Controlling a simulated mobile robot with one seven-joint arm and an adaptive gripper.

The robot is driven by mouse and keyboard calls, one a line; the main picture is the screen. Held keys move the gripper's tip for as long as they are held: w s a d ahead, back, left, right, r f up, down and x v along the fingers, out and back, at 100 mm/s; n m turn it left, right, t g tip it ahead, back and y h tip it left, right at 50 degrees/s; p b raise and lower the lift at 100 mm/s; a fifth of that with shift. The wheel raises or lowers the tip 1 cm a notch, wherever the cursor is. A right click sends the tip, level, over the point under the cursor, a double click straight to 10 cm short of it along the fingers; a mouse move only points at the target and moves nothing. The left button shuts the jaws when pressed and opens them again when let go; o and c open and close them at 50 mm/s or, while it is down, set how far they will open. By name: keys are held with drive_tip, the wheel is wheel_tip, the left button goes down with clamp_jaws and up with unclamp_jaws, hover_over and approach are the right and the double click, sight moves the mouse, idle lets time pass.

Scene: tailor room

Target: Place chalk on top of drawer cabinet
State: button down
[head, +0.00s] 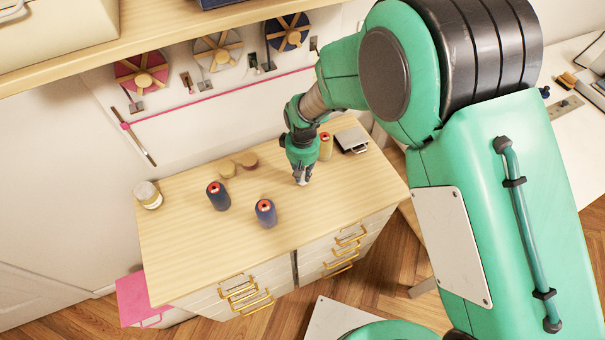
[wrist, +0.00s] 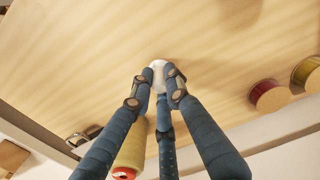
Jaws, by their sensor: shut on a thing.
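The drawer cabinet (head: 205,255) has a light wood top and white drawer fronts with brass handles. My gripper (head: 301,178) is over the right part of this top, pointing down. In the wrist view, my gripper (wrist: 160,80) has its fingers closed around a small white piece, apparently the chalk (wrist: 158,65). Only the chalk's tip shows between the fingertips; the rest is hidden. It is at or just above the wood surface; I cannot tell whether it touches. In the head view the chalk is too small to make out clearly.
A yellow thread spool (head: 326,146) stands close behind my gripper, also in the wrist view (wrist: 131,150). The front is clear.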

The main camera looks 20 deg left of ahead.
drive_tip(key=c, duration=1.7)
unclamp_jaws()
drive_tip(key=shift+f, duration=0.1)
wheel_tip(320, 180, up, 12)
drive_tip(key=shift+r+p, duration=0.15)
drive_tip(key=shift+p, duration=0.55)
drive_tip(key=shift+d+r, duration=0.1)
